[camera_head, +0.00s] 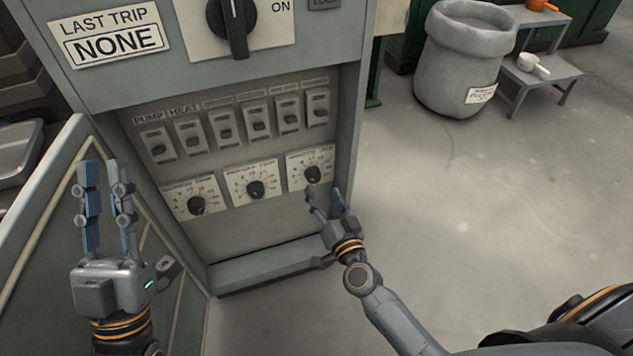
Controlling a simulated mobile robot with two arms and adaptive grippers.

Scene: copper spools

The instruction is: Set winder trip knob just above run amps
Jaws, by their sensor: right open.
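A grey breaker cabinet (345,120) holds a row of three round black knobs on white dial plates: a left knob (196,205), a middle knob (256,189) and a right knob (313,174). The dial lettering is too small to tell which is the winder trip, and I cannot read any setting. My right gripper (327,197) is open and empty, its fingertips just below the right knob; contact cannot be told. My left gripper (104,177) is open and empty, fingers up, left of the dials and apart from them.
Several switches (225,126) sit above the dials, labelled PUMP and HEAT at left. Higher are a large black rotary switch (232,25) and a LAST TRIP NONE plate (108,35). A grey bin (462,70) and a small stepped stand (545,75) are at back right. Floor between is clear.

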